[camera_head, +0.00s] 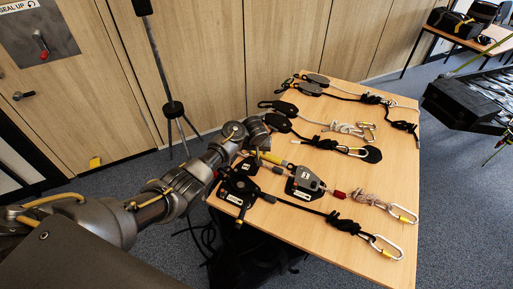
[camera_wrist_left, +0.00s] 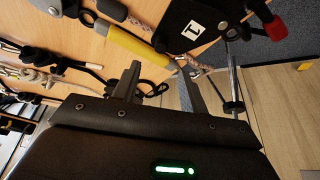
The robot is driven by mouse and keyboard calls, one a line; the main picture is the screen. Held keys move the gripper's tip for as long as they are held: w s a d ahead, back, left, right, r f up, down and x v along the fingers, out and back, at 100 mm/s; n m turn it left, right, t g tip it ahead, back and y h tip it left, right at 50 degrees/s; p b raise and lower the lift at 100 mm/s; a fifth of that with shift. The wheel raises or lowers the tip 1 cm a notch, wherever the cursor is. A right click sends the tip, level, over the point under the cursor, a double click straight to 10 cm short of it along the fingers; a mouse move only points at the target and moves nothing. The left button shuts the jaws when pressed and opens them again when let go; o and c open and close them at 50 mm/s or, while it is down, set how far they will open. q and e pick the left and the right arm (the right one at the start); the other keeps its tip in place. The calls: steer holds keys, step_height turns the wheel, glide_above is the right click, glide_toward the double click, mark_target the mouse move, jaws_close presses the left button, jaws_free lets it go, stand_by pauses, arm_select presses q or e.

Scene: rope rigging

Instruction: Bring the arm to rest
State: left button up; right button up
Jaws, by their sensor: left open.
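My left arm (camera_head: 180,188) reaches in from the left in the head view, and its wrist hangs over the left edge of the table (camera_head: 345,190). In the left wrist view my left gripper (camera_wrist_left: 158,82) has its two fingers spread apart with nothing between them. A yellow-sleeved tool (camera_wrist_left: 142,48) and a black device with a white label (camera_wrist_left: 190,28) lie beyond the fingertips. In the head view the fingers are hard to make out against the dark gear. My right gripper is not in view.
Ropes with carabiners (camera_head: 385,247), black pulleys (camera_head: 278,122) and a grey rope device (camera_head: 306,180) lie on the table. A black stand (camera_head: 172,108) rises behind the arm. A dark case (camera_head: 462,100) is at right. Carpet is open at lower right.

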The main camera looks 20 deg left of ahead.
arm_select(q)
steer(key=shift+s+r, duration=0.25)
steer(key=shift+r, duration=0.25)
